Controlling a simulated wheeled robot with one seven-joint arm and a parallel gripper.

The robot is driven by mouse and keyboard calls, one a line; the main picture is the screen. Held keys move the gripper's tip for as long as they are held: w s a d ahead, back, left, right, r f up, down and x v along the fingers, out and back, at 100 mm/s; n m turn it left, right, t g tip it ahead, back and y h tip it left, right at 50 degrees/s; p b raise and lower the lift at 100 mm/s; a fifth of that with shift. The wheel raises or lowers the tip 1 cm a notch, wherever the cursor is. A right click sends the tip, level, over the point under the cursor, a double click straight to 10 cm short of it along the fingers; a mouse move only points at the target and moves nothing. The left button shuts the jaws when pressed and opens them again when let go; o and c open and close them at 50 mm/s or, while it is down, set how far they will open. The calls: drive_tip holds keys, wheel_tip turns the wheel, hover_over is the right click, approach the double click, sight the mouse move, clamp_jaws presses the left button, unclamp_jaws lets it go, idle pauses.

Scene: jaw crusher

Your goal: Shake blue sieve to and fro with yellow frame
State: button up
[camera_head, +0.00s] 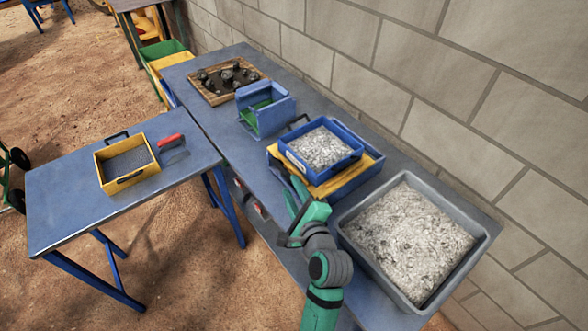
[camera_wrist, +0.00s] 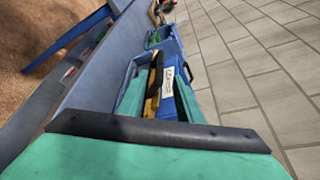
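The blue sieve (camera_head: 349,165), full of pale grey grit and with a black handle at its far end, sits on the yellow frame (camera_head: 345,184) on the long blue bench. In the wrist view the sieve's labelled wall (camera_wrist: 167,84) and a strip of the yellow frame (camera_wrist: 151,104) show ahead. My gripper (camera_head: 298,191) is just in front of the sieve's near left side. In the wrist view its green fingers (camera_wrist: 160,98) stand apart, with the sieve and frame beyond. Contact with the sieve cannot be told.
A grey tub (camera_head: 343,222) of grit stands right of the sieve. A blue and green box (camera_head: 284,112) and a wooden tray (camera_head: 204,93) of dark stones lie to the left. A yellow box (camera_head: 104,173) and a red-handled tool (camera_head: 171,141) are on the side table. A block wall runs behind.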

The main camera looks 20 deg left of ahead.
sight(285, 175)
drive_tip(key=x, duration=1)
clamp_jaws()
